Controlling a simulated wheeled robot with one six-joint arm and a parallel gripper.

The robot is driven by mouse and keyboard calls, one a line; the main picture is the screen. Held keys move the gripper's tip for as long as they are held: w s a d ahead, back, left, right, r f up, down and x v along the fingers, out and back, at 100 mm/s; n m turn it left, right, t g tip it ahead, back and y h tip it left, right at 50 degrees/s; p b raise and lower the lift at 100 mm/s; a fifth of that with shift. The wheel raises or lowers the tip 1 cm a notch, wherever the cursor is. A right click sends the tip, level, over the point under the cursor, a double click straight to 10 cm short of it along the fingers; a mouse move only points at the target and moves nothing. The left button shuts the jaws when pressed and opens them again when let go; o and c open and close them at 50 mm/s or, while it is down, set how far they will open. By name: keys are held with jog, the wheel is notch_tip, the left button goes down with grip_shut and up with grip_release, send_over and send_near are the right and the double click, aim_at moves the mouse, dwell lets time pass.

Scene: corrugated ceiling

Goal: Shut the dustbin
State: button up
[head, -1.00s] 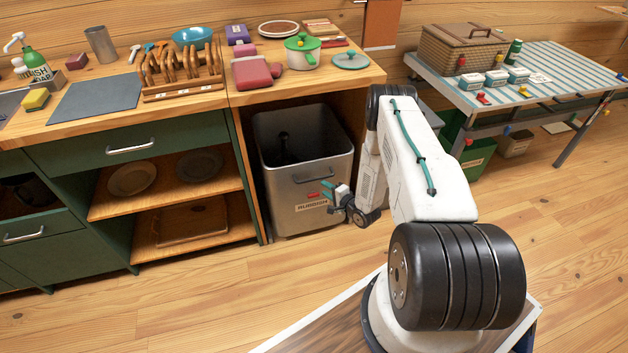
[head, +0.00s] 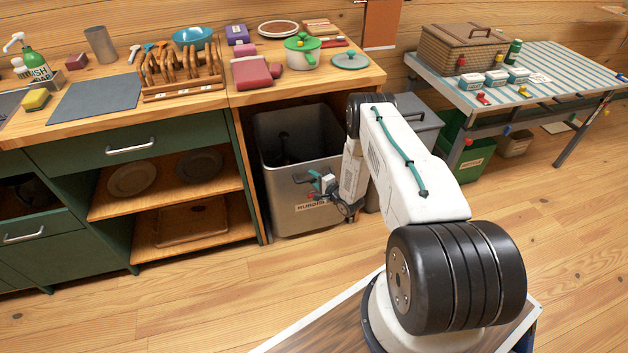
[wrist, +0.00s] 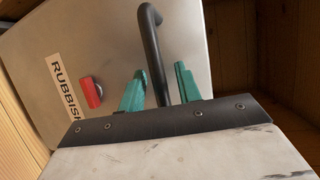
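The dustbin (head: 283,205) is a grey metal box labelled RUBBISH. It stands in the bay under the wooden counter, with its open top showing and a dark upright inside. Its front also shows in the wrist view (wrist: 112,45), with a red piece (wrist: 91,91) beside the label. A dark bar handle (wrist: 152,45) is on that front. My gripper (head: 318,183) is at the bin's front; in the wrist view its green fingers (wrist: 160,84) stand apart, one on each side of the handle, with gaps showing. My arm hides the bin's right side.
Green cabinet shelves with plates (head: 131,179) are left of the bin. A grey lidded bin (head: 420,122) stands partly behind my arm. A striped table (head: 545,65) with a basket is at the right. The wooden floor in front is clear.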

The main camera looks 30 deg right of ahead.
grip_shut()
jog(key=shift+w+d+r, duration=0.1)
jog(key=shift+w+d, duration=0.05)
jog(key=shift+w, duration=0.35)
jog(key=shift+w+d, duration=0.15)
jog(key=shift+w, duration=0.35)
jog(key=shift+o, duration=1)
grip_release()
jog(key=a+v, duration=0.1)
jog(key=v, duration=0.6)
jog(key=shift+s+d, duration=0.4)
jog(key=shift+d, duration=0.05)
